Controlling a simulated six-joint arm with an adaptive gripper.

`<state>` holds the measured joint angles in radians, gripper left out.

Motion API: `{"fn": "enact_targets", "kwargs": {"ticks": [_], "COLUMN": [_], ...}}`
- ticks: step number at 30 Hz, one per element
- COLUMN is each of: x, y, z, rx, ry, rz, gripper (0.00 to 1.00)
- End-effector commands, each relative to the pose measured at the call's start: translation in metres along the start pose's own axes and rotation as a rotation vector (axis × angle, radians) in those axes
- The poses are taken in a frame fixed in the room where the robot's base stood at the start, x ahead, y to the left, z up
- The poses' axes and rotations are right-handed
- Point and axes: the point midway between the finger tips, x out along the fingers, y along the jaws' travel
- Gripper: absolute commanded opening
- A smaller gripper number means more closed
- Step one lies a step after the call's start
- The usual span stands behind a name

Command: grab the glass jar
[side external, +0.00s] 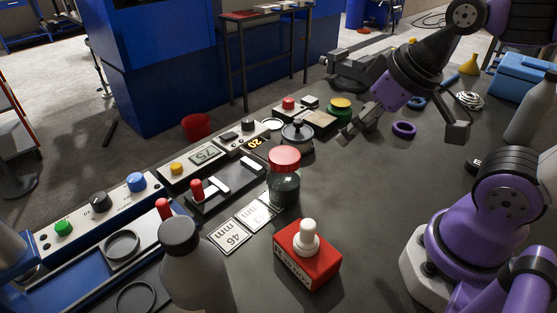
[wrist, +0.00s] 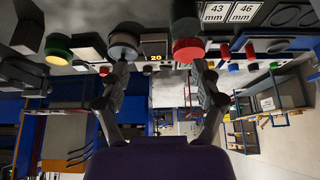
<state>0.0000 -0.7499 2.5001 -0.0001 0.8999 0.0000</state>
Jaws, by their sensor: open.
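The glass jar (side external: 284,186) stands upright on the dark bench in the side view, with a red lid and a dark, see-through body. Its red lid also shows in the wrist view (wrist: 188,50), just above the tip of the right finger. My gripper (side external: 402,132) is open with its fingers spread wide, above the bench to the right of and behind the jar. In the wrist view my gripper (wrist: 162,72) has nothing between its fingers. The gripper looks apart from the jar.
A lidded metal pot (side external: 297,136) stands just behind the jar. A green container with a yellow lid (side external: 341,107) is farther back. A red box with a white knob (side external: 307,254) and a grey bottle (side external: 191,272) are in front. Control boxes line the left edge. Bench right of the jar is clear.

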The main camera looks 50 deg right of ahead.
Motion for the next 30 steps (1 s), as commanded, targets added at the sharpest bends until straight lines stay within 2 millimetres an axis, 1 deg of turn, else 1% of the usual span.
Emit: {"fn": "enact_targets", "kwargs": {"ticks": [14,17,21,24,27,30], "x": [0.000,0.003,0.013,0.023,0.030,0.038], "y": [-0.001,-0.005,-0.014,-0.016,-0.017,-0.018], "z": [-0.002,-0.013,-0.040,-0.056,-0.066,-0.070], "rx": [-0.013,-0.096,-0.321,-0.476,-0.586,-0.641], "ry": [-0.004,-0.030,-0.081,-0.097,-0.099,-0.098], "rz": [-0.004,-0.035,-0.134,-0.212,-0.273,-0.306], "gripper": [1.00,1.00,1.00,1.00,1.00,1.00]}}
